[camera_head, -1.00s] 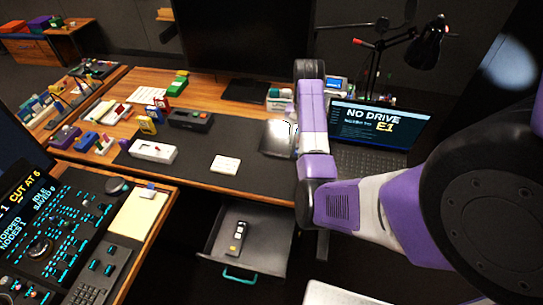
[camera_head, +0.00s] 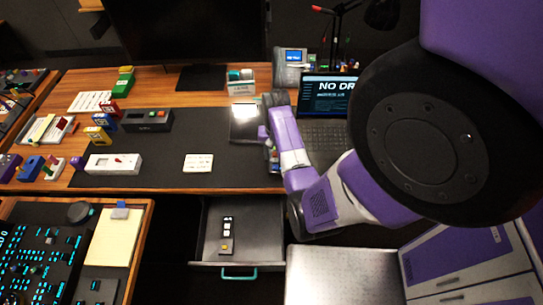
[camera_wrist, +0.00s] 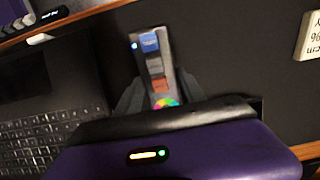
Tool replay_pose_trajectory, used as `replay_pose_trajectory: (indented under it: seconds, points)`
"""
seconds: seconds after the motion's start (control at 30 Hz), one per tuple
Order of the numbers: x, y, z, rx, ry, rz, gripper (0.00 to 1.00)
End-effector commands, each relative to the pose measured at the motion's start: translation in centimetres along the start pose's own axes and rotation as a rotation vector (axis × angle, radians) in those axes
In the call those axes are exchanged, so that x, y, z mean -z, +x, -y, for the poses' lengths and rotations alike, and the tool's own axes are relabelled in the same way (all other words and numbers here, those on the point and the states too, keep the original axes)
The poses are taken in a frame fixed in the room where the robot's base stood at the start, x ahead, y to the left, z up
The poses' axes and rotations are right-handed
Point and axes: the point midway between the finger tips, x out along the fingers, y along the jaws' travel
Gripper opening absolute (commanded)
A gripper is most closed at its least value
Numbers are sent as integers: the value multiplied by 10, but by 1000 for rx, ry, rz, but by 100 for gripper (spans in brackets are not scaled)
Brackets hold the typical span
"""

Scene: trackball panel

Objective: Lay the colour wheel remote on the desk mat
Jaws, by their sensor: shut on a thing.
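The colour wheel remote (camera_wrist: 158,68) is a slim grey stick with blue, grey and orange buttons and a rainbow wheel at its near end. My gripper (camera_wrist: 158,98) is shut on it around the wheel end, with the button end sticking out. In the head view my gripper (camera_head: 270,145) is by the mat's right end, partly hidden by my own arm, and the remote is hard to make out there. The dark desk mat (camera_head: 235,165) covers the middle of the desk; it fills much of the wrist view (camera_wrist: 225,60). I cannot tell whether the remote touches it.
A laptop (camera_head: 325,130) stands right of the mat. A shiny dark pad (camera_head: 246,128), a white card (camera_head: 198,163), a white box (camera_head: 113,163) and a dark grey box (camera_head: 146,120) lie on the mat. An open drawer (camera_head: 265,245) below holds another remote (camera_head: 227,235). The mat's front right is bare.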

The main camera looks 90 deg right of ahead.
Motion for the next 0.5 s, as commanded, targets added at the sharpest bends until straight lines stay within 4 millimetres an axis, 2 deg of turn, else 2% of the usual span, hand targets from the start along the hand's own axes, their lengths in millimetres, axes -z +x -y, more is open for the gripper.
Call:
replay_pose_trajectory:
  seconds: [0.03,0.13,0.5]
  points:
    - [0,14,-2,0,1,0,2]
    - [-1,23,-4,0,3,0,2]
    - [-1,23,-5,1,3,-1,2]
